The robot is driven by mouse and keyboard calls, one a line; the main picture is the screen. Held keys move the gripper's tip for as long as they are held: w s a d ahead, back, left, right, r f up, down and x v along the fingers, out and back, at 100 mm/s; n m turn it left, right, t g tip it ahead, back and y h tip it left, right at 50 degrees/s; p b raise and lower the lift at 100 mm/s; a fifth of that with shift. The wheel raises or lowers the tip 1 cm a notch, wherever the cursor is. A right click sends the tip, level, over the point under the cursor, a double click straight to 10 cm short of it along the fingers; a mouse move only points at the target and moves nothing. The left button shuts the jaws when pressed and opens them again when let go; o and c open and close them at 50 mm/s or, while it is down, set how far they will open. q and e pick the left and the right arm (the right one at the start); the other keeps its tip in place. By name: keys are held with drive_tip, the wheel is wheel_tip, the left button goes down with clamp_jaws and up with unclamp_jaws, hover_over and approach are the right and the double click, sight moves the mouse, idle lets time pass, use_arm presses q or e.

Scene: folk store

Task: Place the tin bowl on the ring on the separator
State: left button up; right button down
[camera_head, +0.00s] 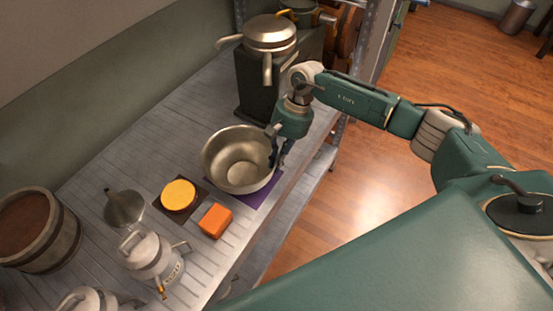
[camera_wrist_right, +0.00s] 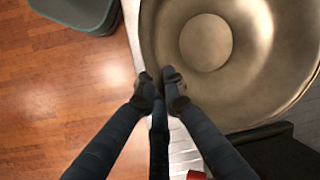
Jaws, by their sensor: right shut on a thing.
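The tin bowl (camera_head: 222,160) is wide, metallic and open upward, over the purple mat (camera_head: 262,192) on the grey slatted table. I cannot tell whether it touches the mat. My right gripper (camera_head: 275,150) is shut on the bowl's right rim. In the right wrist view the fingertips (camera_wrist_right: 161,88) pinch the rim of the bowl (camera_wrist_right: 255,95). What looks like the separator (camera_head: 262,85) stands behind the bowl, a dark body with metal spouts and a domed metal top (camera_head: 270,33). I cannot make out a ring on it. My left gripper is out of view.
A yellow round (camera_head: 179,195) on a dark board and an orange block (camera_head: 215,220) lie in front of the bowl. A funnel (camera_head: 124,208), metal can (camera_head: 150,257) and wooden barrel (camera_head: 40,230) stand at left. Some table between bowl and separator is bare.

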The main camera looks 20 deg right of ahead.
drive_tip(key=shift+w, duration=0.1)
drive_tip(key=shift+f, duration=0.15)
drive_tip(key=c, duration=1.8)
unclamp_jaws()
drive_tip(key=shift+c, duration=0.2)
